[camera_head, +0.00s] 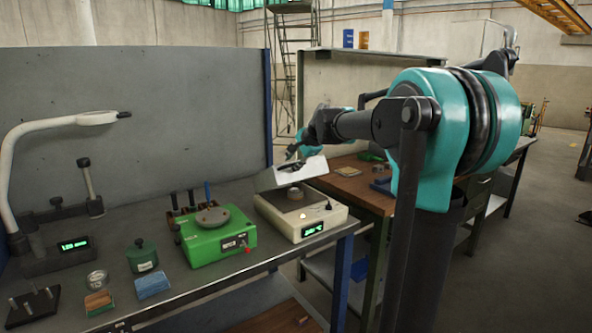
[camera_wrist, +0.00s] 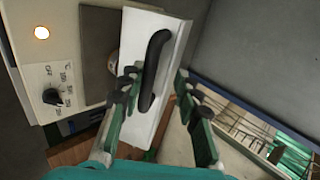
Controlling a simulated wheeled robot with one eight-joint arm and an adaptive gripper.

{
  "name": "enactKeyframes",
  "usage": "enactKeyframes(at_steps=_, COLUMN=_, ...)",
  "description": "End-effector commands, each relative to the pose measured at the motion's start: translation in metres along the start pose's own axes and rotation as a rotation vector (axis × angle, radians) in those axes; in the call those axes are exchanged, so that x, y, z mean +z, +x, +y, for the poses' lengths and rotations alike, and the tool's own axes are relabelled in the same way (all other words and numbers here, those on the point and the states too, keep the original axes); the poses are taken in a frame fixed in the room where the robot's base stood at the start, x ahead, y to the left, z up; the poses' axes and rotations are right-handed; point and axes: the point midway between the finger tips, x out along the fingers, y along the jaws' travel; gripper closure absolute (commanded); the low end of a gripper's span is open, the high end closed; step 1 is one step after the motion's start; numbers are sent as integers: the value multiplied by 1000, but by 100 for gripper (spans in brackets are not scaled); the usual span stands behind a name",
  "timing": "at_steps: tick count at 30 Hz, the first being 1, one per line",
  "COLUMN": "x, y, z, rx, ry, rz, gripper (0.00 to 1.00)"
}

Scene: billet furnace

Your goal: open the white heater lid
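The white heater (camera_head: 302,217) stands at the right end of the grey bench, with a lit green display and a knob. Its white lid (camera_head: 305,168) is tilted up, partly open, and a small metal piece (camera_head: 295,193) shows on the plate below. In the wrist view the lid (camera_wrist: 138,128) has a black bar handle (camera_wrist: 154,60); the heater's knob panel (camera_wrist: 58,88) lies to its left. My gripper (camera_wrist: 158,84) has its fingers apart, one on each side of the handle, with a visible gap on the right. The fingertips are hard to make out in the head view.
A green device (camera_head: 217,240) with a round plate stands left of the heater. A green pot (camera_head: 142,256), a blue block (camera_head: 152,285) and a lamp (camera_head: 60,125) are farther left. A grey panel backs the bench. A wooden-topped table (camera_head: 352,190) stands to the right.

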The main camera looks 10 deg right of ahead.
Motion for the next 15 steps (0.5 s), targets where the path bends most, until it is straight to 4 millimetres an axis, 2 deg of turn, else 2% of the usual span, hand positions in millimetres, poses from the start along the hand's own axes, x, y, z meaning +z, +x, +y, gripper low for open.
enactKeyframes(at_steps=6, x=0, y=1, z=22, rx=-81, ry=0, rz=1, gripper=68)
enactKeyframes(at_steps=15, x=0, y=2, z=28, rx=-109, ry=0, rz=1, gripper=68)
